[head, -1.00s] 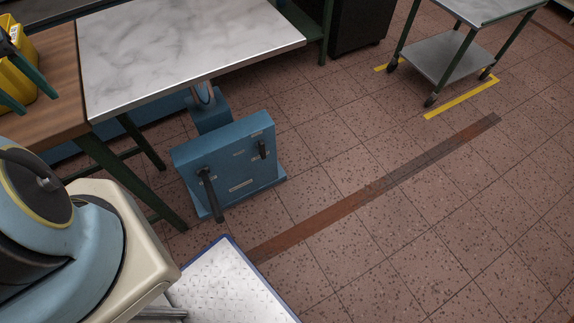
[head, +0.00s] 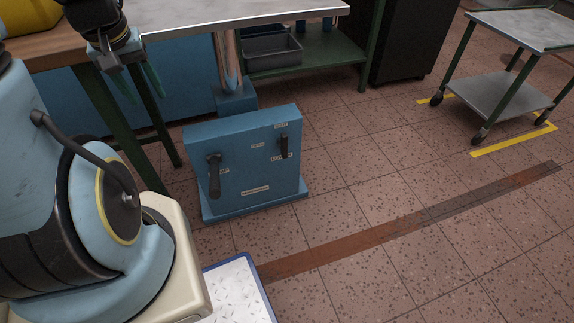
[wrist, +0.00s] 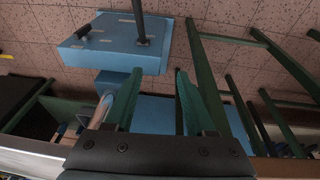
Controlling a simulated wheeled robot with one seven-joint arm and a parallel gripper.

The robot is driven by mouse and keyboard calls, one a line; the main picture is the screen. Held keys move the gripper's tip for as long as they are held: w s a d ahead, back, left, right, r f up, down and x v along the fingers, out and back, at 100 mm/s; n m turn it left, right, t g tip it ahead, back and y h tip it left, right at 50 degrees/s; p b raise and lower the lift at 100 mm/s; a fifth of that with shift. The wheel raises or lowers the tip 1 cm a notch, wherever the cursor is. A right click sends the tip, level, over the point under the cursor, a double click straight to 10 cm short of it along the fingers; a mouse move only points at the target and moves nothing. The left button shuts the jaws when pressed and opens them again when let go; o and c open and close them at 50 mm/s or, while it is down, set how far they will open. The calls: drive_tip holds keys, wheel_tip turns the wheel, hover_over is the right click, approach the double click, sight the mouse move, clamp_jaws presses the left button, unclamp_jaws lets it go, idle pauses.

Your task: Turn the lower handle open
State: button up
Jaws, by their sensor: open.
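A blue box (head: 240,180) stands on the floor below the table, with two dark handles on its front. The left handle (head: 215,177) is larger and points down. The right handle (head: 284,147) is smaller and also hangs about upright. Small labels sit beside both; the one under the right handle looks like "LOWER", but it is blurred. My gripper (head: 137,83) is open and empty, above and left of the box. In the wrist view, its green fingers (wrist: 158,104) are apart, and the box (wrist: 112,48) shows beyond them, upside down, touching neither.
A wheeled cart (head: 500,95) stands at right. A white, blue-edged plate (head: 240,290) lies in front. The tiled floor right of the box is clear.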

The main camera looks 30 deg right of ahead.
drive_tip(key=w+d+f+b, duration=0.3)
drive_tip(key=d+f+b, duration=0.15)
drive_tip(key=f, duration=0.35)
drive_tip(key=t+b, duration=0.1)
drive_tip(key=t, duration=0.1)
hover_over(283, 147)
drive_tip(key=s, duration=0.2)
drive_tip(key=f, duration=2.1)
drive_tip(key=shift+d, duration=0.25)
drive_tip(key=shift+f+y, duration=0.3)
drive_tip(key=shift+f, duration=0.05)
drive_tip(key=b+x, duration=0.4)
drive_tip(key=x, duration=0.6)
drive_tip(key=shift+w+d, duration=0.1)
drive_tip(key=shift+d, duration=0.05)
clamp_jaws()
